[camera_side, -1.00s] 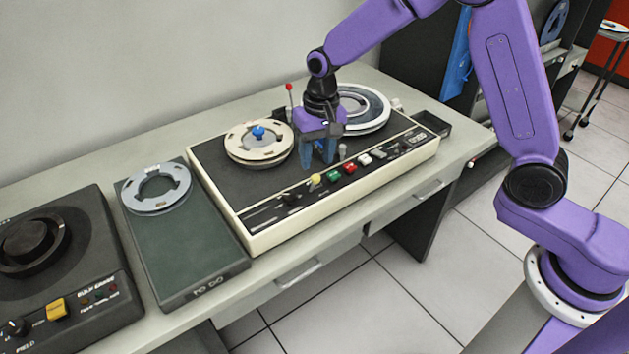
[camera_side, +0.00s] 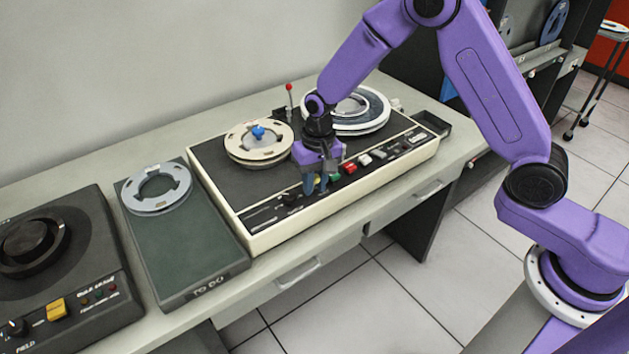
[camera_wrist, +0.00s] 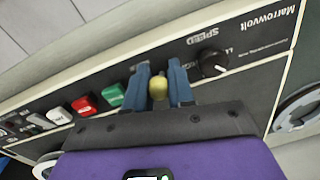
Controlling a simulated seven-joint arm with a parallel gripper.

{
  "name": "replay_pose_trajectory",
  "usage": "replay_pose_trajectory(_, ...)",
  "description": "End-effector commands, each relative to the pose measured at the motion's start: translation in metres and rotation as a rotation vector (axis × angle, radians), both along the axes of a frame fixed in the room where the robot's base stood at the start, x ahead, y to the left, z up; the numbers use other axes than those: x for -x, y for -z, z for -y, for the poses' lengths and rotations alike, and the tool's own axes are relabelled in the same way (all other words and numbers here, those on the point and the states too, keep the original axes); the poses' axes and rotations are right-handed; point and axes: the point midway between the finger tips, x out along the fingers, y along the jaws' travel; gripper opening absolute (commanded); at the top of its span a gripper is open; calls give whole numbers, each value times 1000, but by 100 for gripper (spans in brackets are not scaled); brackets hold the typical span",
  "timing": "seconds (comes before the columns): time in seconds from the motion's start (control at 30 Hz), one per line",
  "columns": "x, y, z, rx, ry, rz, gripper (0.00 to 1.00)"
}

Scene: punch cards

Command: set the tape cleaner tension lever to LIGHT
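The tape cleaner is the low cream-edged machine (camera_side: 262,240) on the bench, with a dark top and a row of controls along its front. A yellow ball knob (camera_wrist: 158,88), apparently the tip of a small lever, stands in that row. My gripper (camera_wrist: 159,78) has its blue fingers on both sides of the knob, with little or no gap, and looks shut on it. In the side view my gripper (camera_side: 315,186) is low over the front panel and largely hides the knob. I cannot read any lever setting label.
A black dial (camera_wrist: 212,63) near SPEED lettering is close to one finger. Green (camera_wrist: 113,94) and red (camera_wrist: 84,105) buttons lie on the other side. Two reels and a thin red-tipped rod (camera_side: 289,100) stand behind my gripper.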

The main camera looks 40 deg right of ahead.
Motion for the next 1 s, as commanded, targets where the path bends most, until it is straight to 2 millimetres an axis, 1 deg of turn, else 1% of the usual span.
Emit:
replay_pose_trajectory(0.27, -2, 0, 0, 0, 2, -21, 0)
replay_pose_trajectory(0.8, -15, -1, 0, -1, 2, -309, 0)
replay_pose_trajectory(1.0, -17, -2, -1, -1, 0, -370, 0)
